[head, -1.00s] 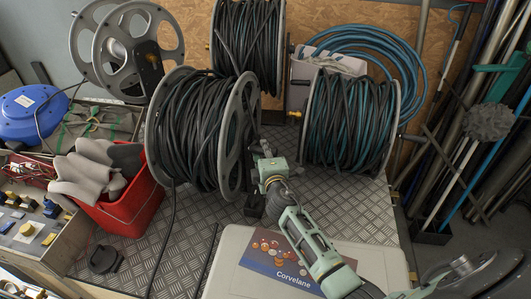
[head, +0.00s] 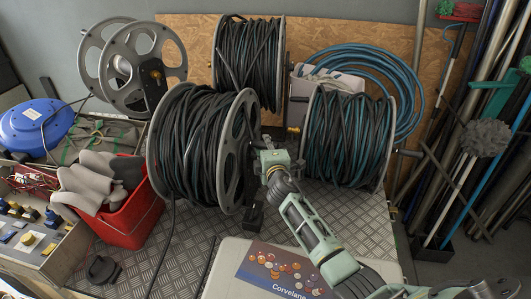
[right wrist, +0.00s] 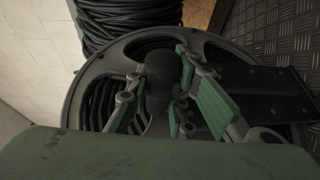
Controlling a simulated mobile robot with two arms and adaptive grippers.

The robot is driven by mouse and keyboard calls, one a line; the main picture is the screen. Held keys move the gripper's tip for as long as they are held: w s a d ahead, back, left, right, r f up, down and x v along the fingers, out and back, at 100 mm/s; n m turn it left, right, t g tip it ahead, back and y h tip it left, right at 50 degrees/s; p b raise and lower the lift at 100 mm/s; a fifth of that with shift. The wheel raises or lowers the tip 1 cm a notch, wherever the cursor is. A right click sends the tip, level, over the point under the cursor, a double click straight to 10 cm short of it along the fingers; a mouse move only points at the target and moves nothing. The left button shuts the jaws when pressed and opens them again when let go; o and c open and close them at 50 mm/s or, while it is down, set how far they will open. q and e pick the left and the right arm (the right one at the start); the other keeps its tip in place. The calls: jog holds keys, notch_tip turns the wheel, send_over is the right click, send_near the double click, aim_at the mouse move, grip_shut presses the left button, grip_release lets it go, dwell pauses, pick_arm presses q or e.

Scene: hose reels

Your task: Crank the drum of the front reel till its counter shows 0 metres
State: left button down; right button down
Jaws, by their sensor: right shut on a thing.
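The front reel (head: 195,145) is wound with dark hose and stands upright on the checkered metal bench top, its grey flange facing right. My right gripper (head: 263,160) is at the right side of that flange. In the right wrist view its green-padded fingers (right wrist: 160,95) are closed around a dark crank knob (right wrist: 160,72), in front of the spoked flange (right wrist: 92,98). The rest of the crank is mostly hidden by the fingers. I cannot make out the counter or its reading. My left gripper is not in view.
Behind stand another dark-hose reel (head: 248,70), a teal-and-black hose reel (head: 348,140) and an empty grey reel (head: 125,65). A red bin (head: 130,215) with grey gloves is left. A pale case (head: 232,265) lies in front, under my arm. Poles lean at the right.

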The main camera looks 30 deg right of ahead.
jog(key=shift+w+d+r, duration=0.1)
jog(key=shift+w+r, duration=0.2)
jog(key=shift+w, duration=0.05)
jog(key=shift+w+r, duration=0.1)
jog(key=shift+r, duration=0.1)
jog(key=c, duration=1.7)
grip_release()
jog(key=shift+o, duration=0.8)
jog(key=shift+f, duration=0.25)
jog(key=shift+s+a, duration=0.25)
jog(key=shift+s, duration=0.35)
jog(key=v, duration=1)
jog(key=shift+s+d, duration=0.15)
jog(key=shift+s, duration=0.25)
